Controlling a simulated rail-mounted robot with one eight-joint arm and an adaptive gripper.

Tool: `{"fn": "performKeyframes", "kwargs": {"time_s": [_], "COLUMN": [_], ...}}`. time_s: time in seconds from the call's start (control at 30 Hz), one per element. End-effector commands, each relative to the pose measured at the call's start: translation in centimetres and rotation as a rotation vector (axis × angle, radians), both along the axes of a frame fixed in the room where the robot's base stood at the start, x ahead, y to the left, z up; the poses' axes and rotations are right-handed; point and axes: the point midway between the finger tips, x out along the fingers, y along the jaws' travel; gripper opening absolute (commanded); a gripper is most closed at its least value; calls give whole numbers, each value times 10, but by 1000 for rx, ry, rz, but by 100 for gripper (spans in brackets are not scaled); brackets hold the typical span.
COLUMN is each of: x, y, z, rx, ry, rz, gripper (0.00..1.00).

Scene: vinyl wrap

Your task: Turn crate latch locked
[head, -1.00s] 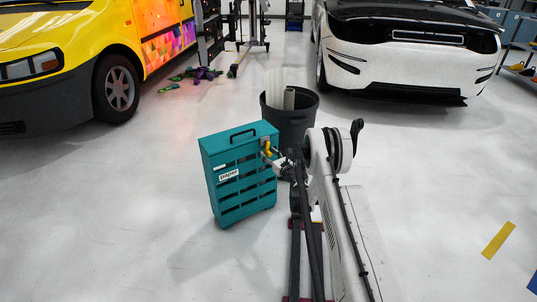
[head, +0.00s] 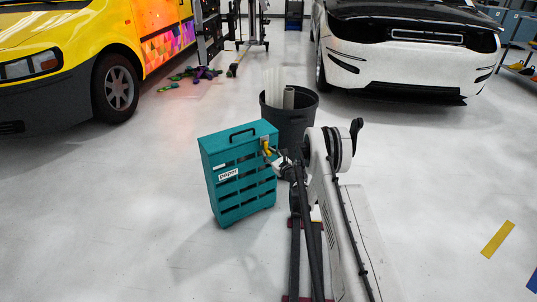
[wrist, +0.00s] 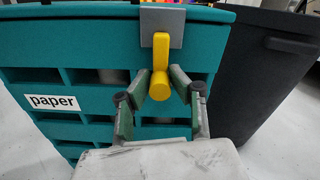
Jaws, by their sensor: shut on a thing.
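The teal crate (head: 236,200) stands upright on the floor, with a white "paper" label on its slatted side. In the wrist view the crate (wrist: 95,45) fills the upper left. The yellow latch handle (wrist: 160,55) is on a grey plate (wrist: 175,22) near the crate's top edge. It hangs roughly straight down in that view. My gripper (wrist: 159,84) is shut on the lower end of the handle, one finger on each side. In the head view the latch (head: 265,145) is small, and my gripper (head: 271,155) reaches it from the right.
A black bin (head: 292,125) with pale rolls stands close behind the crate. A yellow van (head: 60,70) is at the left and a white car (head: 410,60) at the back right. Open floor lies left of and in front of the crate.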

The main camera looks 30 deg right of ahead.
Motion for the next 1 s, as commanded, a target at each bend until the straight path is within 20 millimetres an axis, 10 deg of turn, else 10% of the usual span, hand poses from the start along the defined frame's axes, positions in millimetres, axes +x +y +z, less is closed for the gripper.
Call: {"fn": "performKeyframes", "kwargs": {"time_s": [0.2,0.23,0.37,0.67,1.0], "x": [0,0,0,-3,-50], "y": [0,0,0,0,-5], "z": [0,0,0,0,1], "rx": [-1,-1,0,0,0], "ry": [0,0,0,0,0], "rz": [1,1,1,0,-1], "gripper": [0,21,38,38,38]}}
